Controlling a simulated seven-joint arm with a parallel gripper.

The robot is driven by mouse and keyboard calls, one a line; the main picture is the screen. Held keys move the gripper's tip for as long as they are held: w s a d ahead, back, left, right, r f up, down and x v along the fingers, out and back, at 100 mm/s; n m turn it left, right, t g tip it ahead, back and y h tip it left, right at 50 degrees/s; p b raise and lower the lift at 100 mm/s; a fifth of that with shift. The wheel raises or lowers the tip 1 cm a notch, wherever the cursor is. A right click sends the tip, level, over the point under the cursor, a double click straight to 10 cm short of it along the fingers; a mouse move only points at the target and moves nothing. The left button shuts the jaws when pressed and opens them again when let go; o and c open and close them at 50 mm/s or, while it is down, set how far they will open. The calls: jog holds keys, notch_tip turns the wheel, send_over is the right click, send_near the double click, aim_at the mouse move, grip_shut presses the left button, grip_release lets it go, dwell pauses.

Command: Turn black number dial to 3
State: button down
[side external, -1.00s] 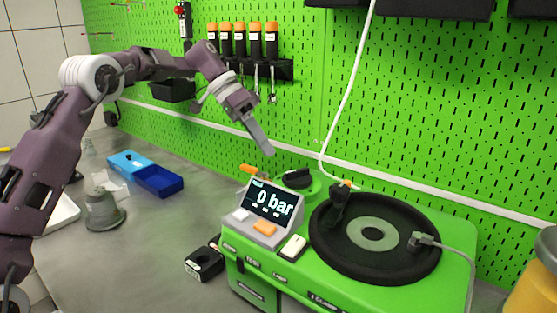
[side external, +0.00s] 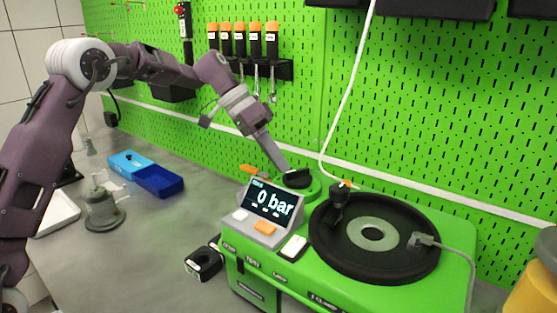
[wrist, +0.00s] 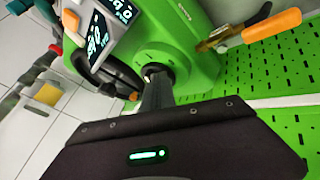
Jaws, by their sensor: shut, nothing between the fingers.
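The black number dial (side external: 298,179) sits on a round green base at the back of the green pump testbench (side external: 262,287), behind the display. My gripper (side external: 286,169) is shut and points down at the dial from the upper left. Its tips are at the dial's left edge or touching it; I cannot tell which. In the wrist view the fingers (wrist: 157,88) reach to the dial (wrist: 153,70) and cover part of it. The dial's numbers are not readable. The display (side external: 270,199) reads 0 bar.
A black round plate (side external: 330,248) with a hose fitting lies right of the dial. An orange-handled tool (wrist: 272,26) is close by. A white hose (side external: 347,95) hangs behind. Blue bins (side external: 160,181) and a grey metal part (side external: 102,212) stand on the left of the bench.

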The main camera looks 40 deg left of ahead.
aim_at(306, 184)
jog(key=shift+s+d+n+t, duration=0.15)
jog(key=shift+s+n+t, duration=0.1)
jog(key=shift+n+t, duration=0.25)
jog(key=n, duration=0.1)
jog(key=n+t+y, duration=0.1)
jog(key=shift+s+d+n, duration=0.25)
jog(key=shift+s+n, duration=0.05)
jog(key=shift+s, duration=0.1)
jog(key=n+t+y, duration=0.1)
jog(key=n, duration=0.1)
jog(key=s+d+n+t, duration=0.1)
jog(key=shift+n+y, duration=0.4)
jog(key=n, duration=0.1)
jog(key=d+n+y, duration=0.1)
jog(key=n+t+y, duration=0.1)
jog(key=shift+s+d, duration=0.2)
jog(key=shift+s, duration=0.05)
jog(key=n, duration=0.1)
jog(key=d+n+y, duration=0.1)
jog(key=n, duration=0.1)
jog(key=shift+y, duration=0.3)
jog(key=shift+w+d, duration=0.1)
jog(key=shift+d, duration=1)
jog(key=shift+w+d, duration=0.1)
